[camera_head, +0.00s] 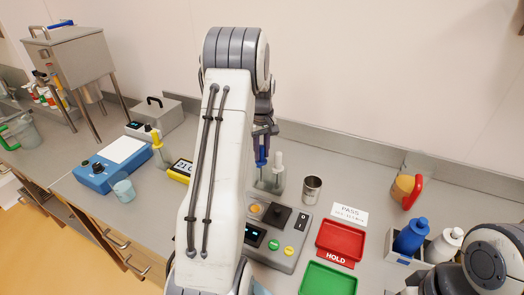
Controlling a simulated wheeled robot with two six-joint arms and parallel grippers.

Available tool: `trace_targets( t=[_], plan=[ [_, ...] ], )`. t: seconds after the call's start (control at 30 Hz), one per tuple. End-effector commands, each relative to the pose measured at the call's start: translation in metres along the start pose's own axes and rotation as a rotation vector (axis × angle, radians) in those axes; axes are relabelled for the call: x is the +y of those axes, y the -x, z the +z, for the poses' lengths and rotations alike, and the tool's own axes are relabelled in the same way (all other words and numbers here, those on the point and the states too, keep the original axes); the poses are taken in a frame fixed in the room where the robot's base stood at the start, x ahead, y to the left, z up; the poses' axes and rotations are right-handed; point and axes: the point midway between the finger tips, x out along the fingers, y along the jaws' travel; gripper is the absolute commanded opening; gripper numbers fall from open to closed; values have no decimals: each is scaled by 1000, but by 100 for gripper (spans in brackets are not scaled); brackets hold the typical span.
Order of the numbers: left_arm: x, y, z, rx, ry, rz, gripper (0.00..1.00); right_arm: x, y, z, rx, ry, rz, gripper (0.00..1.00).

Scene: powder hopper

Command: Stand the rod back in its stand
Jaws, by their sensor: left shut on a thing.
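My left gripper (263,142) is shut on a rod with a blue handle (262,160), pointing down with the handle roughly upright. The rod is at a small greenish-grey stand (272,182) on the bench, beside a white-handled rod (278,160) that stands upright there. My left arm hides part of the stand's left side. I cannot tell whether the blue rod's lower end is inside the stand or just above it. My right arm shows at the lower right; its gripper is out of view.
A steel cup (312,189) stands right of the stand, and a control box (275,236) in front. Red (341,240) and green (328,279) trays and a bottle caddy (401,256) lie rightward. A yellow-handled tool (157,142) and blue device (112,164) stand left.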

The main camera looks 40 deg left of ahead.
Motion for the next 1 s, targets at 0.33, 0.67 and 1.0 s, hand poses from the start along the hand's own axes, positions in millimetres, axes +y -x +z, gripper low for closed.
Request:
trace_targets(
  t=[0.33,0.67,1.0],
  plan=[
    [0,-1,0,0,0,0,62,0,0,0,0,0,0,90],
    [0,-1,0,0,0,0,97,0,0,0,0,0,0,90],
    [0,5,0,0,0,0,100,0,4,0,0,1,0,90]
  ],
)
